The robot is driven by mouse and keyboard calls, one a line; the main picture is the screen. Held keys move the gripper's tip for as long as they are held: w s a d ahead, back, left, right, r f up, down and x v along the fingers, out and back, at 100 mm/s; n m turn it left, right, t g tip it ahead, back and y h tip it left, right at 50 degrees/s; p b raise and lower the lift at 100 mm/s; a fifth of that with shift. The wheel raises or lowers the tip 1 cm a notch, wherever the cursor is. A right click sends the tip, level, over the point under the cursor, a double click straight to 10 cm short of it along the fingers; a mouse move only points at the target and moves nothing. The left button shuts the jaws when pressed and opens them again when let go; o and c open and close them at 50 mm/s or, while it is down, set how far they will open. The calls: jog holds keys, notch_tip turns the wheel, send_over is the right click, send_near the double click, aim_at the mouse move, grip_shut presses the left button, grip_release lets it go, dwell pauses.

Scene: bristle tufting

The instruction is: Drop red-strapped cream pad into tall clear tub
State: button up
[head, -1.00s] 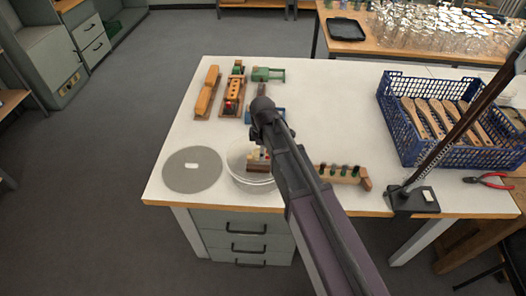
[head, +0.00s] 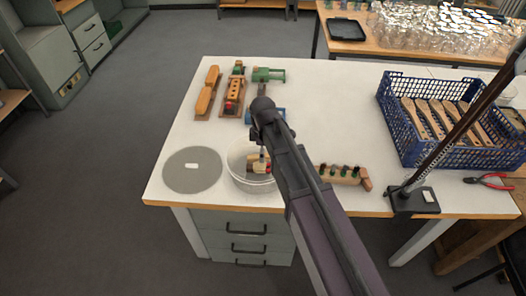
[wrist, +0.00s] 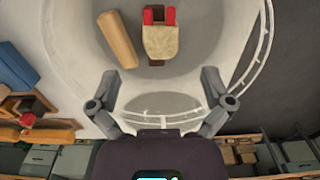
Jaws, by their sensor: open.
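The tall clear tub (head: 238,178) stands near the front edge of the white table. In the wrist view its round rim (wrist: 262,45) surrounds the cream pad (wrist: 161,42), which has two red straps at its far end. The pad appears to lie inside the tub, beside a tan wooden block (wrist: 118,40). My gripper (wrist: 158,90) is open, its two fingers apart and empty. It is over the near side of the tub, with a clear gap to the pad. In the head view my arm partly covers the tub's right side.
A grey round disc (head: 190,178) lies left of the tub. A wooden rack with dark pegs (head: 340,175) is at right. A blue crate (head: 400,135) of wooden handles and a stand base (head: 412,200) are further right. Wooden blocks (head: 206,92) lie behind.

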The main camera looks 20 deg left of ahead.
jog(key=shift+r+p, duration=2.1)
jog(key=shift+r, duration=0.1)
jog(key=shift+f, duration=0.1)
